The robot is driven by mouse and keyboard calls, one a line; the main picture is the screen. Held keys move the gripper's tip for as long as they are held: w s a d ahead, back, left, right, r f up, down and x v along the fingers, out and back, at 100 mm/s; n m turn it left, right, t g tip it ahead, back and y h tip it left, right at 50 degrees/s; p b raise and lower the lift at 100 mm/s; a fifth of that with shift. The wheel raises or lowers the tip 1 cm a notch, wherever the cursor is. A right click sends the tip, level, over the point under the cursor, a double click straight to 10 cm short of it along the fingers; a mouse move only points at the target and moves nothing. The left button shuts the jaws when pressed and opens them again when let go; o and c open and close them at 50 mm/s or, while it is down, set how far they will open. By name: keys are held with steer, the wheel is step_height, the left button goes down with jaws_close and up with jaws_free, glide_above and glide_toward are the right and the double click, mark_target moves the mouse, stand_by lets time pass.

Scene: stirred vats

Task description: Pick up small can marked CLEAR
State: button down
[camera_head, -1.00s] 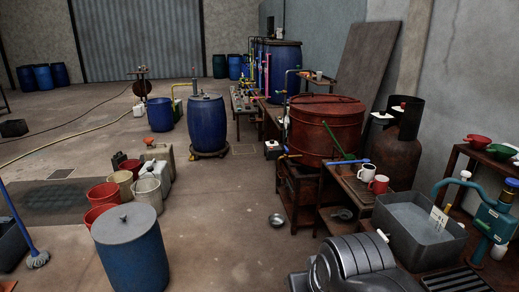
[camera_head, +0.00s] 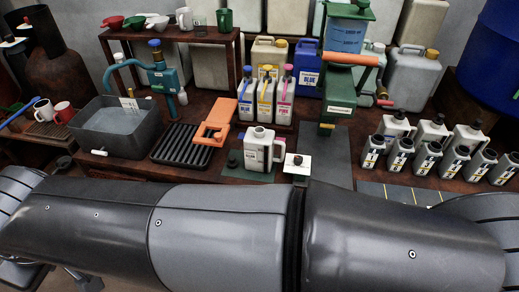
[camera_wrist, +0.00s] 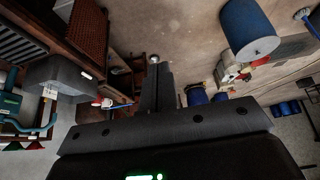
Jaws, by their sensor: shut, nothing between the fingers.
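I cannot pick out the word CLEAR on any can in these frames. A pale can with a dark cap area and a pinkish label (camera_head: 260,150) stands on a green mat at the bench's front; its small print is too small to read. Several small open grey cans (camera_head: 400,155) with black-and-yellow labels stand in a row at the right, their print also unclear. My gripper (camera_wrist: 158,65) shows only in the wrist view, its fingers together and empty, over the floor and apart from any can. My arm crosses the foreground of the head view.
Three narrow bottles with blue, yellow and pink caps (camera_head: 265,98) stand behind. A green press-like stand (camera_head: 337,100), an orange tool (camera_head: 212,125) on a black rack (camera_head: 178,146) and a grey water basin (camera_head: 112,132) crowd the bench.

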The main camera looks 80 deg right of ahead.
steer(key=c, duration=2.1)
jaws_free()
steer(key=o, duration=2.1)
